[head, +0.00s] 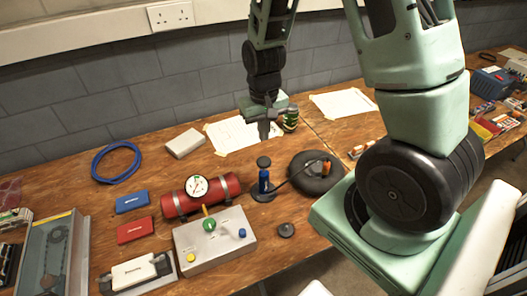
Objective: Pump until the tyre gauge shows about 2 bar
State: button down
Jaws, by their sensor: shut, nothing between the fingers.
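A small blue hand pump (264,184) with a round black knob on top stands upright on its dark base on the bench. A thin dark hose runs from it to a black tyre (303,184) lying flat to its right. A small orange-and-dark fitting (326,168) sits on the tyre; I cannot make out a reading there. A white round dial (196,187) is on a red cylinder, its figures too small to read. My gripper (265,136) points down, shut and empty, above and apart from the pump knob.
The red cylinder (226,186) and a grey control box (214,244) with coloured knobs are left of the pump. A dark disc (286,230) lies in front. Taped paper sheets (228,133), a banded dark object (290,121) and a blue cable coil (116,163) are behind.

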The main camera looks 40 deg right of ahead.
aim_at(264, 161)
notch_tip(264, 161, down, 8)
jog(key=shift+f+p, duration=0.15)
jog(key=shift+p, duration=0.6)
jog(key=shift+f, duration=0.1)
notch_tip(264, 161, down, 3)
jog(key=b, duration=0.2)
jog(key=shift+b, duration=0.3)
notch_tip(264, 161, up, 4)
jog(key=p, duration=0.4)
jog(key=shift+r, duration=0.25)
notch_tip(264, 161, up, 10)
jog(key=b, duration=0.2)
